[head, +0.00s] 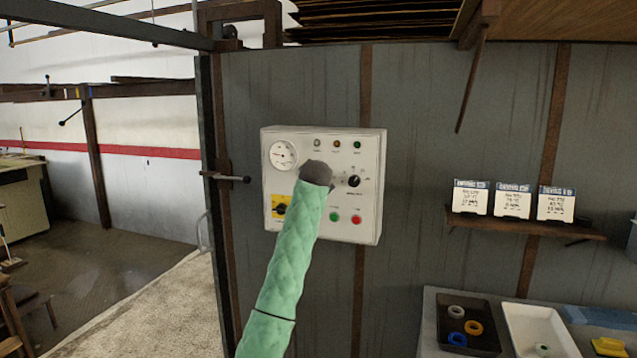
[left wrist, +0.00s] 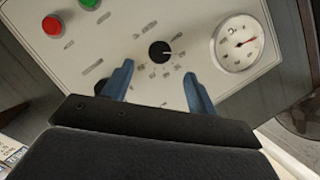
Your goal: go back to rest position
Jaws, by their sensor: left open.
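A pale control panel (head: 323,150) hangs on the grey wall, with a gauge (head: 283,154), small lamps, a black selector knob (head: 354,181), a yellow-plated switch (head: 281,206), a green button (head: 334,217) and a red button (head: 356,219). My left gripper (head: 316,174) is in front of the panel's middle; its fingers are hidden in the head view. In the left wrist view, its blue fingers (left wrist: 159,75) are apart and empty. A black dial knob (left wrist: 160,51) shows beyond and between them. Contact with the panel cannot be told. My right gripper is out of view.
A shelf (head: 525,223) at the right holds three cards. Below, a bench carries a dark tray (head: 450,327) with coloured rings, a white tray (head: 518,318) and a yellow item (head: 608,346). A lever handle (head: 228,178) sticks out left of the panel. Open floor lies further left.

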